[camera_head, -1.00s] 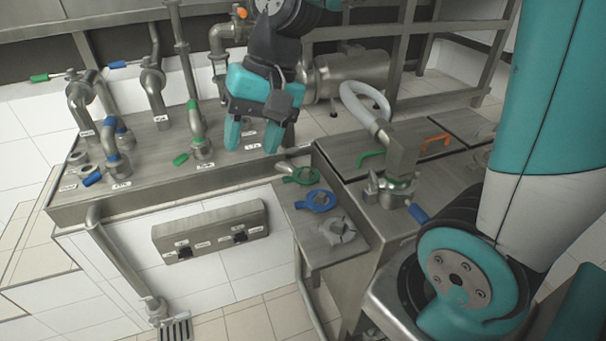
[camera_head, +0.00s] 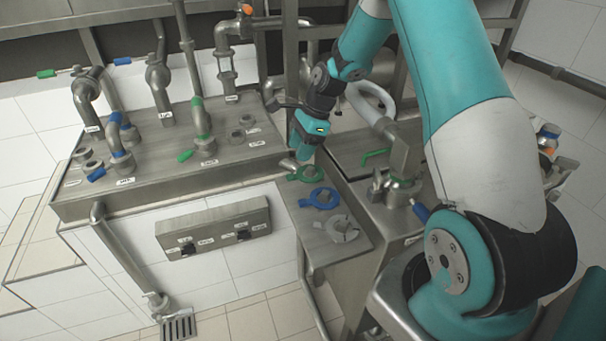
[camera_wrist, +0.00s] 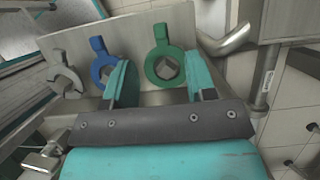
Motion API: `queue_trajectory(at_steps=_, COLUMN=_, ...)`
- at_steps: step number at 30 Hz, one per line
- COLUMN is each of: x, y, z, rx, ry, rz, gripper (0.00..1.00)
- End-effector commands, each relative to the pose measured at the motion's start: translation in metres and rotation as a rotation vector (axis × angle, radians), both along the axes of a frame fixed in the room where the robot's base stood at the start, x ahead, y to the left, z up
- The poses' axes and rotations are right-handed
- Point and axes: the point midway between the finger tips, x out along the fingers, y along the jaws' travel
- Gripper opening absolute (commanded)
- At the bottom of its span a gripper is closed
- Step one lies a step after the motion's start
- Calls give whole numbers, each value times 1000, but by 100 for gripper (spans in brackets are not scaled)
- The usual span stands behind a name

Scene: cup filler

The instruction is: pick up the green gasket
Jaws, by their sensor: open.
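The green gasket (camera_head: 305,174) is a ring with a short tab, lying on the small metal side shelf. In the wrist view the green gasket (camera_wrist: 151,67) shows between and beyond my two teal fingers, upper middle, apart from them. My gripper (camera_head: 301,152) is just above and behind the gasket in the head view. In the wrist view my gripper (camera_wrist: 158,82) is open and empty, one finger to each side of the ring. The left finger covers part of the neighbouring blue gasket.
A blue gasket (camera_head: 325,198) and a grey-white gasket (camera_head: 342,229) lie in a row beside the green one on the shelf (camera_head: 312,238). A metal pipe end (camera_wrist: 229,38) sits close to the green gasket. The machine with a hose stands to the right.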

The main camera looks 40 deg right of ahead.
Motion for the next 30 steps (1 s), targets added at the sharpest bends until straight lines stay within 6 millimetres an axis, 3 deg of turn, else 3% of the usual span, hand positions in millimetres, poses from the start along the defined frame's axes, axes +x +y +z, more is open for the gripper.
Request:
queue_trajectory(at_steps=3, x=2, y=7, z=-16, rx=-1, ry=2, rz=2, gripper=51)
queue_trajectory(at_steps=10, x=3, y=11, z=-32, rx=0, ry=1, rz=1, gripper=51)
queue_trajectory(at_steps=18, x=5, y=20, z=-69, rx=-1, ry=1, rz=3, gripper=51)
queue_trajectory(at_steps=26, x=6, y=22, z=-74, rx=-2, ry=-2, rz=1, gripper=51)
queue_trajectory(at_steps=27, x=6, y=22, z=-74, rx=-2, ry=-2, rz=1, gripper=49)
queue_trajectory(at_steps=30, x=6, y=22, z=-74, rx=-2, ry=-2, rz=1, gripper=26)
